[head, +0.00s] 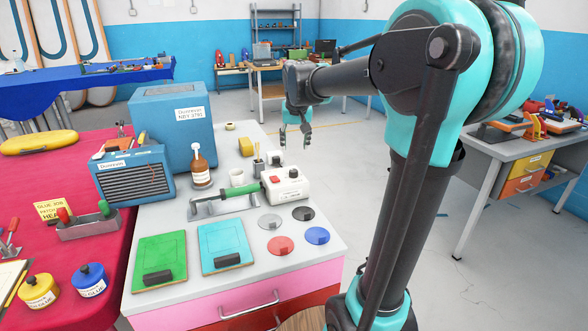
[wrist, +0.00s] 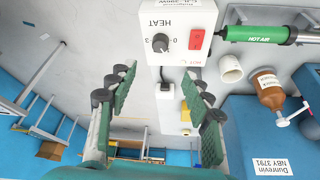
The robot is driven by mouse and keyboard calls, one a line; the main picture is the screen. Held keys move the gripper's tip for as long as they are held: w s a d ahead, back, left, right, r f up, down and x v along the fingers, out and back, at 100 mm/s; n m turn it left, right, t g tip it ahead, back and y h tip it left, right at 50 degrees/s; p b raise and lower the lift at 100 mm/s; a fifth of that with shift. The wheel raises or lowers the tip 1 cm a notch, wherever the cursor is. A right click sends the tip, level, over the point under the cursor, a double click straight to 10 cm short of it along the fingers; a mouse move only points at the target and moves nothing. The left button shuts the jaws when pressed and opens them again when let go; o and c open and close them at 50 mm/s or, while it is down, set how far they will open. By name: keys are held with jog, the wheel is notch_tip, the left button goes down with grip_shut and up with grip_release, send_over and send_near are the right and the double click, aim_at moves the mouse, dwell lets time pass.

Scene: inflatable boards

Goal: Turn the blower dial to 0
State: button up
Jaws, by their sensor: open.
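The blower's white control box (head: 287,187) stands at the right part of the bench top. In the wrist view, upside down, the box (wrist: 188,20) shows a black dial (wrist: 160,43) with a light pointer mark, the word HEAT, a 0-3 scale and a red switch (wrist: 197,39). The exact setting is too small to read. The dial also shows in the head view (head: 293,173). My gripper (head: 295,143) is open and empty, above and behind the box, not touching it. Its green-padded fingers (wrist: 158,85) spread below the dial in the wrist view.
The green hot-air blower (head: 240,191) lies on a metal stand left of the box. A white cup (head: 237,177), brown bottle (head: 200,168) and blue cabinet (head: 172,128) stand behind it. Coloured discs (head: 280,245) and two boards (head: 227,243) lie in front.

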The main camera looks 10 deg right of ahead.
aim_at(294, 170)
jog(key=x, duration=1.4)
jog(key=shift+s, duration=0.1)
jog(key=c, duration=1.1)
